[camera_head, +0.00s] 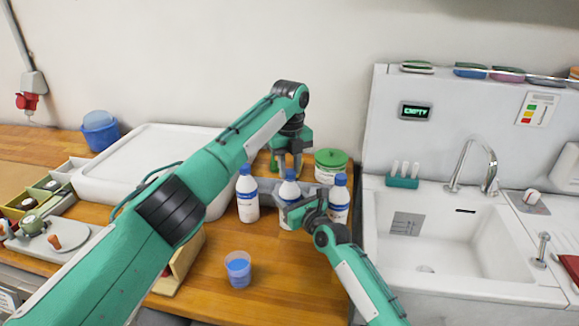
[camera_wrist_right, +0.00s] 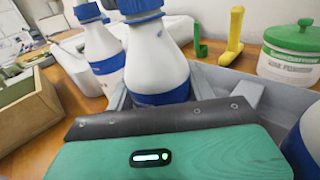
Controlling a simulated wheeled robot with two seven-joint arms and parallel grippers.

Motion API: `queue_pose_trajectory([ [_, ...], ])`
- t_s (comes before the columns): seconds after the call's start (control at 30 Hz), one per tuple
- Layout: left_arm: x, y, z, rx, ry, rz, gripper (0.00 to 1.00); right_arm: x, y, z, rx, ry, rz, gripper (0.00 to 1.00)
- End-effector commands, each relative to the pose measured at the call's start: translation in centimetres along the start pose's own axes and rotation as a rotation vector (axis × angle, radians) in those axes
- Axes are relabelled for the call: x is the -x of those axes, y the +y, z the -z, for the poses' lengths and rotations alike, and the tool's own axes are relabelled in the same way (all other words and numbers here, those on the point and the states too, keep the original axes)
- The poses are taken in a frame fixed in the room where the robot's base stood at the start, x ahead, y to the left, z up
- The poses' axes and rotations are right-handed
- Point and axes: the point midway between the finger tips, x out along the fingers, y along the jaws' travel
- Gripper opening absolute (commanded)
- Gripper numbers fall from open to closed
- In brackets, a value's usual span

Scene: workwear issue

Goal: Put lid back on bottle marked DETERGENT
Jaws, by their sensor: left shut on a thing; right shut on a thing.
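Three white bottles with blue tops stand in a row on the wooden counter: a left one (camera_head: 247,202), a middle one (camera_head: 285,217) and a right one (camera_head: 339,205). Their label words are too small to read. My right gripper (camera_head: 298,208) is shut on the middle bottle, which also shows upright in the right wrist view (camera_wrist_right: 157,68). My left gripper (camera_head: 287,168) points down over that bottle and is shut on its blue lid (camera_head: 290,175). The lid is at the bottle's mouth; I cannot tell whether it is seated.
A green-lidded tub (camera_head: 331,168) stands just behind. A cup with blue in it (camera_head: 238,270) stands in front. A white bin (camera_head: 150,150) is at left, the sink (camera_head: 430,240) at right. The front right counter is clear.

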Motion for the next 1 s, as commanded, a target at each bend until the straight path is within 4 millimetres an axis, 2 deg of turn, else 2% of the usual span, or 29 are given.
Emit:
queue_pose_trajectory([
  [0.17, 0.1, 0.0, -0.1, -0.241, -0.002, 0.001, 0.07, 0.0, 0.0, 0.1, 0.001, 0.003, 0.0, 0.0],
  [0.3, 0.1, 0.0, -0.1, -0.24, -0.002, 0.001, 0.07, 0.0, 0.0, 0.2, 0.001, 0.003, -0.001, 0.0],
  [0.33, 0.1, 0.0, -0.1, -0.24, -0.002, 0.001, 0.3, 0.0, 0.0, 0.2, 0.001, 0.003, -0.001, 0.0],
  [0.4, 0.1, 0.0, -0.1, -0.239, -0.002, 0.001, 0.43, 0.0, 0.0, 0.2, 0.001, 0.003, -0.001, 0.0],
  [0.47, 0.1, 0.0, -0.1, -0.239, -0.002, 0.001, 0.53, 0.0, 0.0, 0.2, 0.001, 0.003, -0.001, 0.0],
  [0.77, 0.2, 0.0, 0.0, -0.238, -0.001, 0.0, 0.53, 0.0, 0.0, 0.1, 0.0, 0.003, -0.001, 0.0],
  [0.87, 1.0, 0.0, 0.0, -0.237, -0.001, 0.001, 0.53, 0.0, 0.0, 0.1, 0.0, 0.003, -0.001, 0.0],
  [1.0, 3.4, -0.1, -0.1, -0.236, -0.003, 0.001, 0.53, 0.0, 0.0, 0.1, 0.0, 0.003, -0.001, 0.0],
])
